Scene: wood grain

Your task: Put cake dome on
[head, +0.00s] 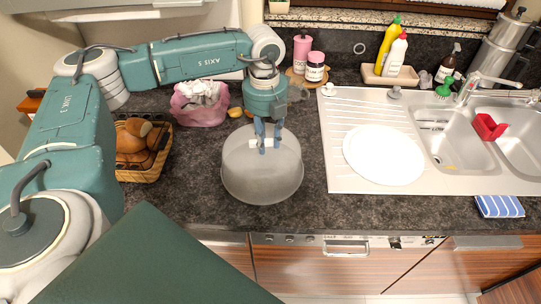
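The cake dome (262,180) is a grey, see-through cover in the middle of the dark counter, with a pale handle on its top. My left gripper (268,146) points down over the dome, its two blue fingers a little apart at the handle. I cannot tell whether they press on it. No cake shows clearly through the dome. A round white plate or board (384,154) lies on the sink's drainboard, to the right of the dome. My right gripper is not in view.
A bread basket (144,168) and a pink bag-like container (199,110) stand left of the dome. Pink jars (315,67) stand behind. The sink (452,140), bottles (395,55) and a striped cloth (500,206) are at right. The counter in front of the dome is clear.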

